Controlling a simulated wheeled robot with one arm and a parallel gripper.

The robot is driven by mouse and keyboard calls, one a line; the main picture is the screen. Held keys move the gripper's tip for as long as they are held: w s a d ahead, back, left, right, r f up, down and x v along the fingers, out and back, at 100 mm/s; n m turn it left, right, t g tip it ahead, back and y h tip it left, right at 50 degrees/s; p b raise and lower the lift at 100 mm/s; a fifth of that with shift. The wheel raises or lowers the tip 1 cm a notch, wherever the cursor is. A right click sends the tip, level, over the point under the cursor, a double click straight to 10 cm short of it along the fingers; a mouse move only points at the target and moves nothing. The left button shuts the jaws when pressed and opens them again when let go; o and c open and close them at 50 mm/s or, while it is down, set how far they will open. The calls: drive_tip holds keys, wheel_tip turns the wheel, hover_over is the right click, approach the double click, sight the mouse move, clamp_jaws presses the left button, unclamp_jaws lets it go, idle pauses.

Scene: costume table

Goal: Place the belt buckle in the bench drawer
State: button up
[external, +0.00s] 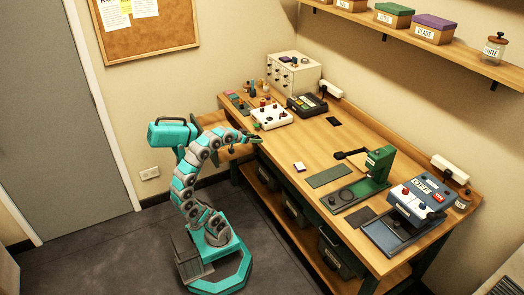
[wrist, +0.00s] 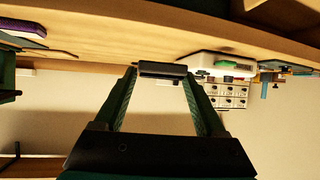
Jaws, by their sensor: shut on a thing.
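My gripper (wrist: 162,78) is shut on a small dark piece, which I take to be the belt buckle (wrist: 162,68), held across the fingertips in the wrist view. In the external view my gripper (external: 254,137) is at the bench's front edge near its far left end, and the buckle is too small to make out there. A light wooden part that looks like the pulled-out bench drawer (external: 212,119) juts from the bench front, partly hidden behind my arm. I cannot see its inside clearly.
The wooden bench (external: 315,150) carries a white box with knobs (external: 271,117), a black device (external: 307,105), a small drawer cabinet (external: 294,72), a green press (external: 378,165) and a blue-grey machine (external: 419,199). Dark bins (external: 297,212) sit below. The floor in front is clear.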

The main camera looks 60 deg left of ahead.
wheel_tip(320, 180, up, 4)
drive_tip(key=shift+f, duration=0.2)
drive_tip(key=a+n+g+y+p, duration=0.1)
drive_tip(key=a+n+g+y, duration=0.3)
drive_tip(key=a, duration=1.4)
drive_tip(key=a+r+n+g+y+p, duration=0.1)
drive_tip(key=a+n+g+y, duration=0.4)
drive_tip(key=a, duration=1.3)
drive_tip(key=n+g, duration=0.1)
drive_tip(key=n, duration=0.3)
drive_tip(key=shift+a+n+p, duration=0.2)
drive_tip(key=shift+n+p, duration=0.2)
drive_tip(key=s+a+n+g, duration=0.1)
drive_tip(key=s+a, duration=0.1)
drive_tip(key=a, duration=0.1)
drive_tip(key=s+a+f+n+g, duration=0.1)
drive_tip(key=s+a, duration=0.1)
drive_tip(key=a, duration=0.2)
drive_tip(key=s+a+n+g, duration=0.1)
drive_tip(key=s+a, duration=0.1)
drive_tip(key=a, duration=0.1)
drive_tip(key=shift+s+a+f+n+g+y+p, duration=0.15)
drive_tip(key=shift+s+a+n+g+y+p, duration=0.1)
drive_tip(key=shift+a+n+g+y+p, duration=0.1)
wheel_tip(320, 180, down, 26)
drive_tip(key=shift+w+d+b, duration=0.1)
drive_tip(key=shift+d+b, duration=0.05)
drive_tip(key=shift+b, duration=0.3)
drive_tip(key=o, duration=1.3)
drive_tip(key=shift+f, duration=0.15)
